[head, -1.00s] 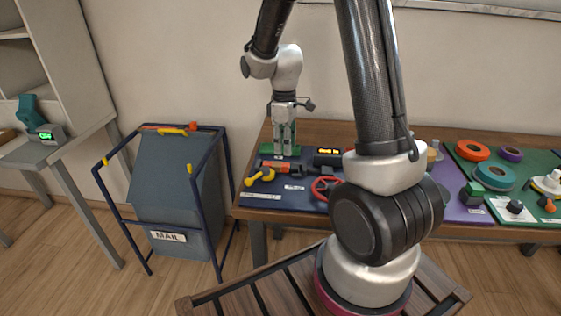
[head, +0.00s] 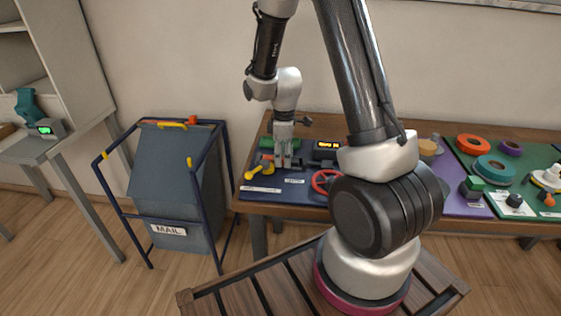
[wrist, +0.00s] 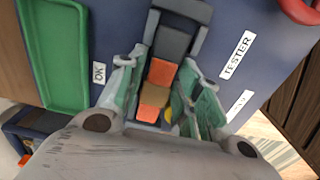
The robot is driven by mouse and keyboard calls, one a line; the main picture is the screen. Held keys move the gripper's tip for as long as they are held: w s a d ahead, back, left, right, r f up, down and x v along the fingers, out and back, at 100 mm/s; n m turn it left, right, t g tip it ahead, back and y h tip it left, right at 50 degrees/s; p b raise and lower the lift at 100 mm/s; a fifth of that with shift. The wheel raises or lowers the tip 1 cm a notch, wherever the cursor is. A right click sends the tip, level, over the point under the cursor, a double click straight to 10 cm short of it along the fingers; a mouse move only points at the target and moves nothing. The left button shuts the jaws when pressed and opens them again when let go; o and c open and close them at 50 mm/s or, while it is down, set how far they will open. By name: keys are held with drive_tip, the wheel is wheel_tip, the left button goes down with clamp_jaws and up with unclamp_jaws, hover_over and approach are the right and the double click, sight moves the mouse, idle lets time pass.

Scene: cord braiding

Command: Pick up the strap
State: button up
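My gripper (head: 283,162) points straight down over the dark blue mat on the left of the table. In the wrist view, my gripper (wrist: 152,98) has its two greenish finger pads apart, one on each side of an orange and brown banded piece (wrist: 161,73), which looks like the strap. The piece lies in line with a dark grey holder (wrist: 176,30). I cannot see any contact between the pads and the piece. In the head view, the fingers hide most of it.
A green tray (wrist: 52,55) lies beside the OK label; the TESTER label (wrist: 237,55) is opposite. A red ring (head: 322,181), a yellow piece (head: 257,172) and a black display box (head: 328,149) are near my gripper. A MAIL bin (head: 175,185) stands left of the table.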

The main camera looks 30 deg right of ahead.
clamp_jaws()
wheel_tip(320, 180, up, 10)
idle(0.5)
